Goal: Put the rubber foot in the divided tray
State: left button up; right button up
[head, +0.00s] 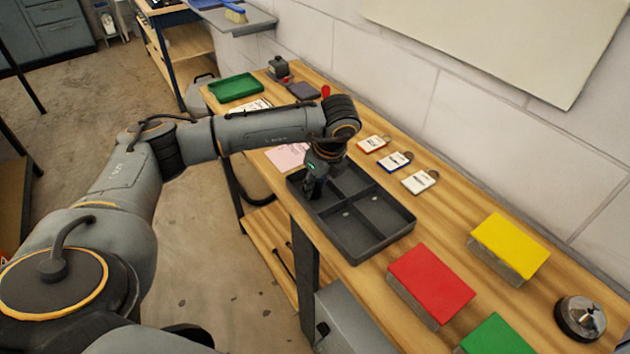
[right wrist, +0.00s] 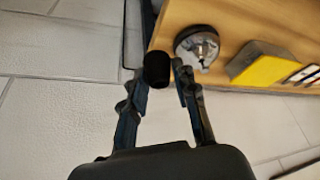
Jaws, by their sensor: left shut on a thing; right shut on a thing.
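The dark divided tray (head: 393,238) lies on the wooden bench, with several compartments and a few small pale spots on their floors. My left gripper (head: 314,190) points down at the tray's left compartment. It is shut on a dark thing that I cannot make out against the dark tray. My right gripper (right wrist: 160,82) is shut on a small black rounded piece (right wrist: 158,70), which looks like a rubber foot. It holds it at the fingertips near the bench end, and the right gripper is outside the head view.
Red (head: 431,284), yellow (head: 509,246) and green (head: 497,337) blocks stand right of the tray, with a round metal object (head: 580,318) at the far right. Labelled cards (head: 420,181) lie behind the tray. A green tray (head: 236,87) sits at the far end.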

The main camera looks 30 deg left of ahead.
aim_at(325, 202)
jog(key=shift+f, duration=0.1)
pick_arm(q)
jog(key=o, duration=0.5)
jog(key=shift+f, duration=0.1)
jog(key=shift+o, duration=0.2)
